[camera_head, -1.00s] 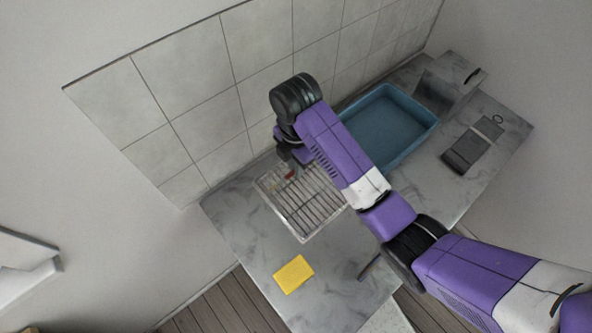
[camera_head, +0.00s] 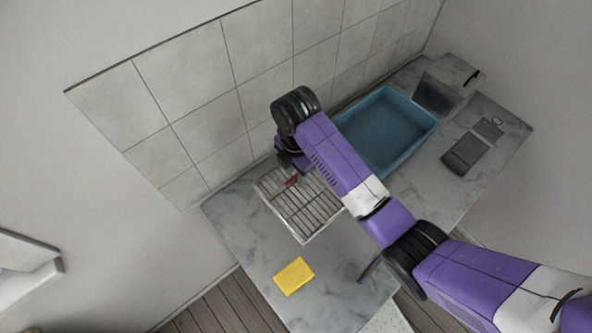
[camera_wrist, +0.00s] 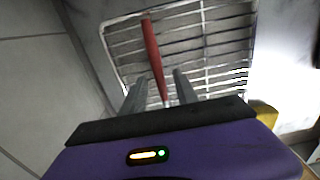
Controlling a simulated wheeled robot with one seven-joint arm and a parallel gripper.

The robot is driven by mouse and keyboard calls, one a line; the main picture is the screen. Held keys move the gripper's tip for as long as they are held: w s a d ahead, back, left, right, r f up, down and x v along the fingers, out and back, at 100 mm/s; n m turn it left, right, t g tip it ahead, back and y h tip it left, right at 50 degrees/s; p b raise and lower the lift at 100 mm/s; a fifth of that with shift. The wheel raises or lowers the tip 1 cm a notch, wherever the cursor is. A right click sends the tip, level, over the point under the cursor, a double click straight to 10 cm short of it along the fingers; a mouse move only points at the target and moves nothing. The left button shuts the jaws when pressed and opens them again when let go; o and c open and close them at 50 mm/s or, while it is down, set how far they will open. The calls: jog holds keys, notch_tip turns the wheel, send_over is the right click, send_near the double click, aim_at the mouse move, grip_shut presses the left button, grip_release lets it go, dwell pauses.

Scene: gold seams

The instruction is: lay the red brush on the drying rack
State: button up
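The red brush (camera_head: 292,181) shows at the upper end of the wire drying rack (camera_head: 318,222), just below my gripper (camera_head: 291,169). In the wrist view the red handle (camera_wrist: 152,55) lies over the bars of the rack (camera_wrist: 215,40). My gripper (camera_wrist: 159,80) has its two fingers apart, one on each side of the handle, with a gap on both sides. The handle's near end runs down between the fingers, and the rest of the brush is hidden by my gripper. The brush appears to rest on the bars.
A blue basin (camera_head: 425,137) stands right of the rack, behind my arm. A yellow sponge (camera_head: 294,276) lies in front on the marble counter (camera_head: 240,225). A tiled wall (camera_head: 200,75) rises close behind the rack. A dark grey object (camera_head: 463,155) lies at the right.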

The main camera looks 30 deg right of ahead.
aim_at(296, 175)
notch_tip(296, 175, up, 8)
jog(key=p, duration=0.3)
jog(key=shift+r, duration=0.2)
jog(key=shift+r+b, duration=0.3)
jog(key=shift+r, duration=1.65)
